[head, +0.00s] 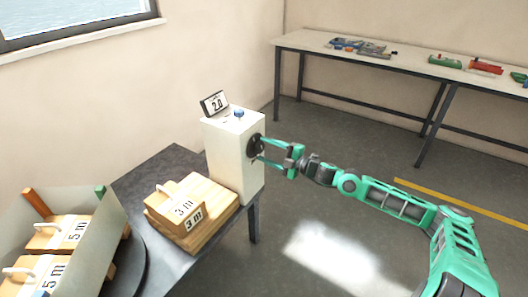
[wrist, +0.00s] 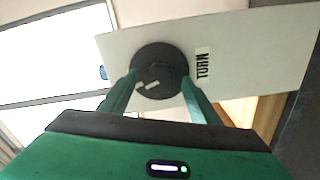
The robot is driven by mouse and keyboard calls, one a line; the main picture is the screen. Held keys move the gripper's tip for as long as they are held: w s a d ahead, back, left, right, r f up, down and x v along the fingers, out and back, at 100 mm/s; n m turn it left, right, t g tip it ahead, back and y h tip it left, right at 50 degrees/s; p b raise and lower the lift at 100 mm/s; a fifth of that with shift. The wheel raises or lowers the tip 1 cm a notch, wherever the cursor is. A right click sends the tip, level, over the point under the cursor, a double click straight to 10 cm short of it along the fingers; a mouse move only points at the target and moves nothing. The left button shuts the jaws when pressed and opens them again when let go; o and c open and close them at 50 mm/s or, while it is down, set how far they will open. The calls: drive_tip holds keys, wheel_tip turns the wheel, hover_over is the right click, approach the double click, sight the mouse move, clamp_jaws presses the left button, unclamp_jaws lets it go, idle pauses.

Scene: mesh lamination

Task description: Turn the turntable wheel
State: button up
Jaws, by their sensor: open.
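The turntable wheel is a round black knob (head: 256,145) on the right-hand face of a white box (head: 226,155) that stands on the dark table. In the wrist view the black knob (wrist: 159,70) has a pale mark on it, and a "TURN" label (wrist: 203,66) is beside it. My gripper (head: 262,150) is at the knob with its fingers apart. In the wrist view my gripper's fingers (wrist: 160,88) lie on either side of the knob's lower part. Whether they touch it, I cannot tell. Part of a dark round turntable (head: 127,268) shows at the table's left.
A "2.0" display (head: 214,103) and a blue button (head: 239,113) are on top of the box. Wooden blocks marked "3 m" (head: 190,208) stand beside it. Blocks marked "5 m" (head: 62,232) stand behind a clear panel at left. A long bench (head: 400,62) with tools is behind.

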drive_tip(key=v, duration=0.9)
drive_tip(key=shift+s+d, duration=0.2)
drive_tip(key=shift+d, duration=0.1)
drive_tip(key=shift+a+f, duration=0.1)
